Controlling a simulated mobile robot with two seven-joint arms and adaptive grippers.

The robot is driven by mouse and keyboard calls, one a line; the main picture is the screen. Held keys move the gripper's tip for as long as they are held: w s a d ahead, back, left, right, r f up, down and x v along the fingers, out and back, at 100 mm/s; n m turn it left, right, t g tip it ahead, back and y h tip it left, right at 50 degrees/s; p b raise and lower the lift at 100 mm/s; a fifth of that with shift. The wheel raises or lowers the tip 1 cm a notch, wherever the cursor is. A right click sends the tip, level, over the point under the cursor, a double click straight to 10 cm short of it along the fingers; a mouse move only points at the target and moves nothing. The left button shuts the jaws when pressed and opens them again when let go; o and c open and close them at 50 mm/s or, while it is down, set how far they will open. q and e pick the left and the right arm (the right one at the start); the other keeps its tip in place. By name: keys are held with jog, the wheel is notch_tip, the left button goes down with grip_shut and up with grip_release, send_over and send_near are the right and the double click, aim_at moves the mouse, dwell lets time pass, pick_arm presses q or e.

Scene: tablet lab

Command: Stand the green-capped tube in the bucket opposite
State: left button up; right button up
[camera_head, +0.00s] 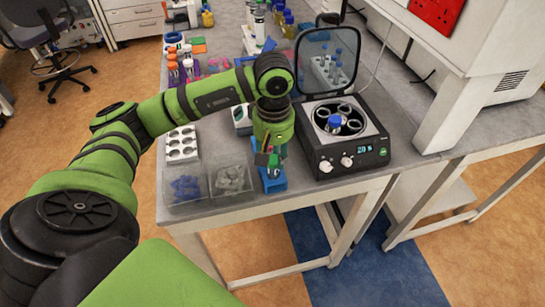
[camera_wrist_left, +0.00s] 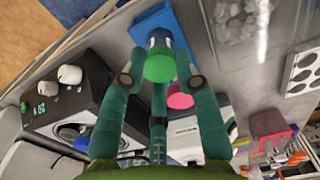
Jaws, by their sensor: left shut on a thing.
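The green-capped tube (camera_wrist_left: 160,64) sits between the fingers of my left gripper (camera_wrist_left: 161,58) in the left wrist view, its green cap facing the camera. In the head view my left gripper (camera_head: 270,160) points down over a small blue rack (camera_head: 273,186) at the table's front edge; the gripper is shut on the tube. I cannot tell whether the tube's lower end still touches the rack. The centrifuge (camera_head: 345,155) stands just right with its lid up. A blue-capped tube (camera_head: 334,123) stands in one bucket of its rotor; other buckets look empty. My right gripper is not in view.
Two clear bins, one with blue pieces (camera_head: 187,187) and one with grey pieces (camera_head: 231,179), stand left of the rack. A white holed tray (camera_head: 182,145) is behind them. The raised lid (camera_head: 328,60) stands behind the rotor. A pink cap (camera_wrist_left: 180,97) shows beside the gripper.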

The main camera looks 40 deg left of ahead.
pick_arm(q)
jog(key=shift+r+p, duration=1.7)
jog(key=shift+r, duration=1.95)
jog(key=shift+r, duration=0.1)
notch_tip(320, 180, up, 6)
jog(key=p, duration=0.3)
jog(key=shift+r, duration=0.25)
